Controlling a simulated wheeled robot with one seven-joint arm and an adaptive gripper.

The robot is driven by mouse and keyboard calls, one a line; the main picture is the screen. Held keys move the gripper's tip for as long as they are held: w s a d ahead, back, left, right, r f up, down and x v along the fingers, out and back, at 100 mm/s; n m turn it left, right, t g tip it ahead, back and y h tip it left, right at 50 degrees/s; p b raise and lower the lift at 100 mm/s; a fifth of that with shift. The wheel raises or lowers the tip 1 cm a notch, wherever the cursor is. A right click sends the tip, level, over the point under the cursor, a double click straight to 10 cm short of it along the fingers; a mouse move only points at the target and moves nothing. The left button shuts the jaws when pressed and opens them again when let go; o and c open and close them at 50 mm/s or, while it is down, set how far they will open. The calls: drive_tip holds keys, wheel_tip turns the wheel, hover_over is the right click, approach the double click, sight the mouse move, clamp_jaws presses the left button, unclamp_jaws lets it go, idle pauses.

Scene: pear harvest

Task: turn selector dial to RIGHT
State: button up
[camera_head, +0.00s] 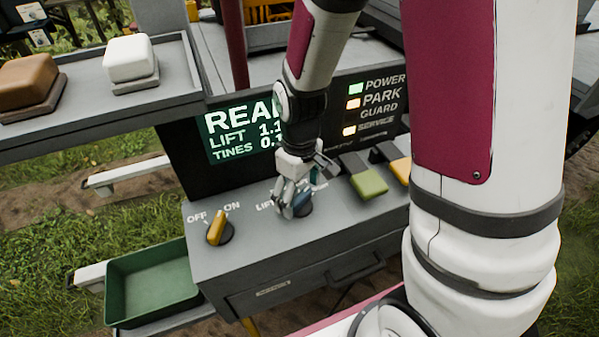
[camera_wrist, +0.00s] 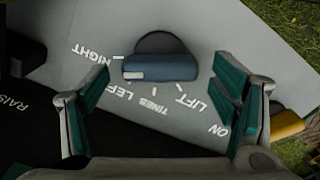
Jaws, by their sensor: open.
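The selector dial (camera_wrist: 165,68) is a blue bar-shaped knob on a dark round base. In the wrist view it lies ahead of my fingers, inside the gap between them. A white mark shows on its left end, on the side of the RIGHT and LEFT labels; I cannot tell exactly which it points to. LIFT and TINES labels also surround it, upside down. In the head view the dial (camera_head: 303,206) is partly hidden by my gripper (camera_head: 293,190), which points down over it. My gripper is open, with teal finger pads on either side; contact with the dial is not clear.
A yellow ON/OFF knob (camera_head: 217,228) stands left of the dial on the grey console (camera_head: 245,262). Green (camera_head: 369,183) and yellow (camera_head: 401,169) levers stand to the right. A lit screen (camera_head: 235,130) rises behind. A green bin (camera_head: 150,278) sits at lower left.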

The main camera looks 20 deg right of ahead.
sight(300, 195)
wheel_tip(300, 195, up, 11)
idle(0.3)
drive_tip(key=shift+f, duration=0.15)
